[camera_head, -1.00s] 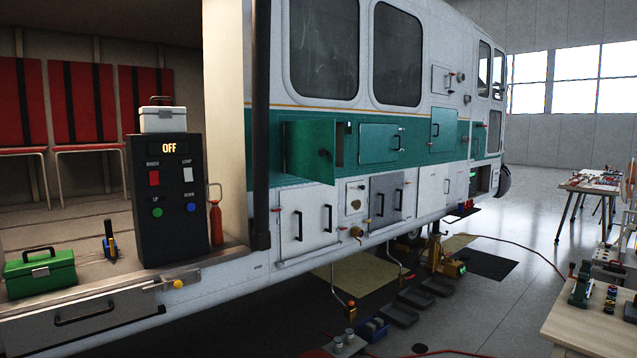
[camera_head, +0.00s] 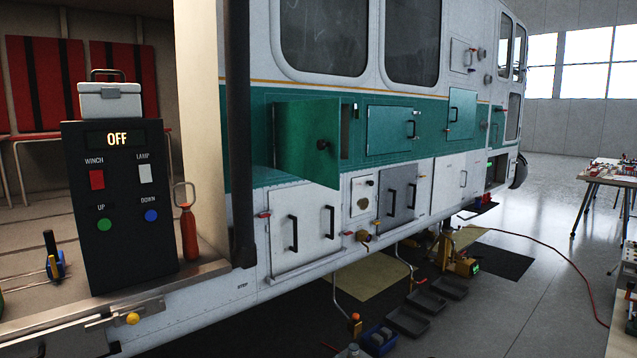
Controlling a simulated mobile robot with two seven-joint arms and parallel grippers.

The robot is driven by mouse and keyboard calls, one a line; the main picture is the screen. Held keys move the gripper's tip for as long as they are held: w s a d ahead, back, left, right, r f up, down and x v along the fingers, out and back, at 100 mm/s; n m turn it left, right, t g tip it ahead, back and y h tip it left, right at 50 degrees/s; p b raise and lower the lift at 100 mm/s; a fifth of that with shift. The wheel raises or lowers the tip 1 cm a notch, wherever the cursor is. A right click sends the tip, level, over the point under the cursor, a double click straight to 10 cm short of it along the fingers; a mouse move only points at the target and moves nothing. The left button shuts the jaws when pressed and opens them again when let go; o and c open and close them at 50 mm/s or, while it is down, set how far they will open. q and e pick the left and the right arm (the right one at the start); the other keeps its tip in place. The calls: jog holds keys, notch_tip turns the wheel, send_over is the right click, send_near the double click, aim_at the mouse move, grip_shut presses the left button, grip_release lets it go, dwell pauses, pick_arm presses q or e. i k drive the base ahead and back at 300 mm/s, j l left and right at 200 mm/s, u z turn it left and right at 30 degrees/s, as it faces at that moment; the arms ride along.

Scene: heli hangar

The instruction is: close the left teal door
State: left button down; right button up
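The left teal door (camera_head: 308,138) on the helicopter's side stands open, swung out from the teal band. Part of the dark opening (camera_head: 346,132) shows to the right of the door's edge; the rest is hidden behind the door. A second teal door (camera_head: 390,130) to its right lies flat against the body. Neither of my grippers is in view.
A black control box (camera_head: 118,240) reading OFF and a red extinguisher (camera_head: 188,228) stand on the cabin sill at left. A dark post (camera_head: 238,120) stands left of the door. Trays (camera_head: 408,320) lie on the floor below. Tables stand at right.

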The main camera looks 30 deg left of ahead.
aim_at(308, 133)
jog(key=i+j, duration=0.3)
jog(key=i+j+u, duration=0.1)
jog(key=i+j, duration=0.15)
jog(key=i, duration=0.2)
